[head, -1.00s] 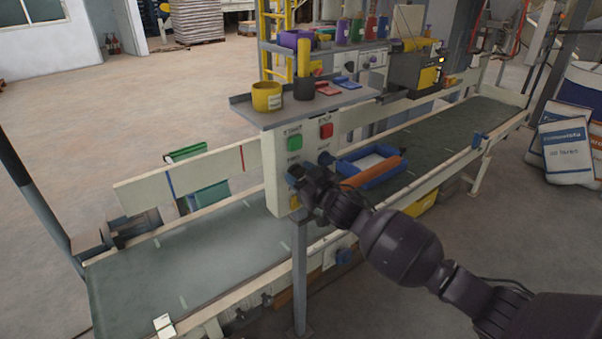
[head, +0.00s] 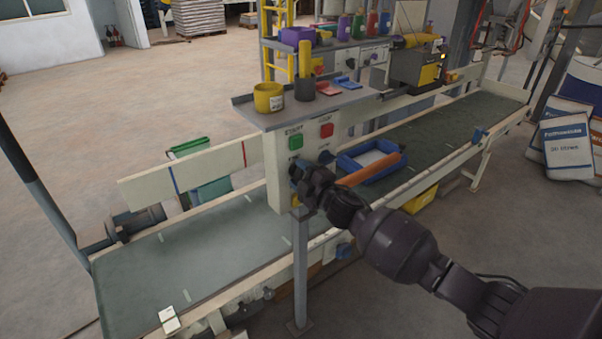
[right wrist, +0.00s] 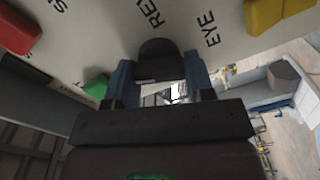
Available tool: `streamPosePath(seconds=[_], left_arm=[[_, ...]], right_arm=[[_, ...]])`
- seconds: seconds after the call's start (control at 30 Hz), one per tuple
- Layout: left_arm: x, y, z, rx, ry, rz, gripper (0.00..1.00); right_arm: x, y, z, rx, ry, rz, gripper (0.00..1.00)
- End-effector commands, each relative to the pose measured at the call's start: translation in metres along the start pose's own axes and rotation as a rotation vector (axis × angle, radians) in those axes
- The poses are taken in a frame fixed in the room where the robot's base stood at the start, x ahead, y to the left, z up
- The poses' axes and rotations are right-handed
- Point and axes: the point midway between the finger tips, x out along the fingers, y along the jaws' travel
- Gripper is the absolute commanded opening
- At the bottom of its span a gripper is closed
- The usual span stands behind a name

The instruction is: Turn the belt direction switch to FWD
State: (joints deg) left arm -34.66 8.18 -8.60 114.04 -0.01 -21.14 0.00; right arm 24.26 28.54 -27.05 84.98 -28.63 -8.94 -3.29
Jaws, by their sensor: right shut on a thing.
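The control panel (head: 276,170) is a cream box on a post beside the conveyor belt (head: 215,250). My right gripper (head: 303,176) is at the lower part of its face. In the right wrist view, the blue fingers of the right gripper (right wrist: 158,72) are shut on a dark rounded switch knob (right wrist: 157,48). The word REV (right wrist: 152,14) shows on the panel beside the knob. No FWD label is readable, and the knob's pointing direction is unclear. In the head view the gripper hides this knob. My left gripper is not in view.
A green button (head: 296,141) and a red button (head: 326,130) sit above the gripper. A yellow part (right wrist: 272,12) is near the EYE label. A shelf with a yellow cup (head: 268,98) tops the panel. A blue tray (head: 372,160) lies to the right.

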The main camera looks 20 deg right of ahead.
Motion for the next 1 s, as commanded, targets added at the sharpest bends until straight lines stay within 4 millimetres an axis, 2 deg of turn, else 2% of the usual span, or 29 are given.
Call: streamPosePath(seconds=[0.2,0.5,1.0], left_arm=[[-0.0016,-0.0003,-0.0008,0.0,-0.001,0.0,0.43],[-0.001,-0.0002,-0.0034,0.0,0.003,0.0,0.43],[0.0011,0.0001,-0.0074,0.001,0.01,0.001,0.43]], right_arm=[[-0.0001,-0.0008,-0.0004,-0.178,0.001,-0.001,0.25],[-0.0001,-0.0019,-0.0006,-0.34,0.002,-0.001,0.25],[-0.0002,-0.0026,-0.0005,-0.406,0.003,-0.001,0.25]])
